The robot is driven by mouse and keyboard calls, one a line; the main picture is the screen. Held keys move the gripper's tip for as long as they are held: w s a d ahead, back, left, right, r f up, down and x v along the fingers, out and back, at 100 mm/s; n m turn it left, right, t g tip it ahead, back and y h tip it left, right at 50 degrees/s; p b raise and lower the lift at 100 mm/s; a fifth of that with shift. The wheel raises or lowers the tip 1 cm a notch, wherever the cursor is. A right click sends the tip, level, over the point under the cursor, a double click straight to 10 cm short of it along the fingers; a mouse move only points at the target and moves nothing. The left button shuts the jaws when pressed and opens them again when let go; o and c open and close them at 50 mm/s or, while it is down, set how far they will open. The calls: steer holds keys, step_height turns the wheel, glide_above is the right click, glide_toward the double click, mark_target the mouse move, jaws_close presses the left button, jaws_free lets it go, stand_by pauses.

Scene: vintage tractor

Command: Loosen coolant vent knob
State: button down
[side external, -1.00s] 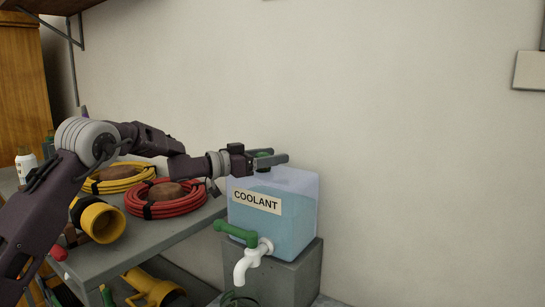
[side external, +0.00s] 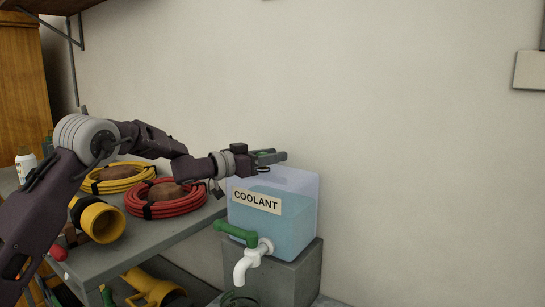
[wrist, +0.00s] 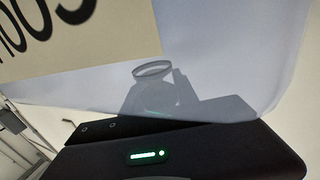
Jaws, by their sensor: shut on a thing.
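A clear tank of blue liquid (side external: 298,212) with a COOLANT label (side external: 257,202) stands on a grey block. My gripper (side external: 274,157) is level just over the tank's top, its fingers pointing right. It is shut on the green vent knob (side external: 263,153), of which only a small bit shows between the fingers. I cannot tell whether the knob still touches the tank. In the wrist view, the tank wall (wrist: 225,50) and the upside-down label (wrist: 80,35) fill the upper part. The fingertips and knob are not clear there.
A green-handled white tap (side external: 250,250) sticks out of the tank's lower front. Red (side external: 165,198) and yellow (side external: 115,179) coiled hoses and a yellow lamp-like part (side external: 100,220) lie on the grey bench to the left.

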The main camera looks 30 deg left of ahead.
mark_target(265, 175)
steer(key=n+y, duration=0.2)
steer(key=y, duration=0.1)
steer(key=n+t+y, duration=0.1)
steer(key=y, duration=0.1)
steer(key=shift+a, duration=0.25)
steer(key=n+y, duration=0.1)
steer(key=y, duration=0.1)
steer(key=n+y, duration=0.1)
steer(key=y, duration=0.1)
steer(key=n+y, duration=0.1)
steer(key=shift+a+f+n+y, duration=0.15)
steer(key=shift+a+n+y, duration=0.2)
steer(key=shift+n+y, duration=0.05)
steer(key=n+g+y, duration=0.1)
steer(key=n+y, duration=0.1)
steer(key=a+n+g+y, duration=0.1)
steer(key=n+y, duration=0.1)
steer(key=y, duration=0.1)
steer(key=shift+s+g, duration=0.1)
steer(key=shift+g, duration=0.3)
steer(key=shift+s+a+n+g+y, duration=0.1)
steer(key=shift+a+n+g+y, duration=0.05)
steer(key=shift+n+g+y, duration=0.45)
steer(key=shift+s+a+n+g+y, duration=0.15)
steer(key=shift+n+g+y, duration=0.2)
steer(key=shift+y, duration=0.45)
steer(key=shift+a+n+y, duration=0.1)
steer(key=shift+n+y, duration=0.15)
steer(key=shift+y, duration=0.05)
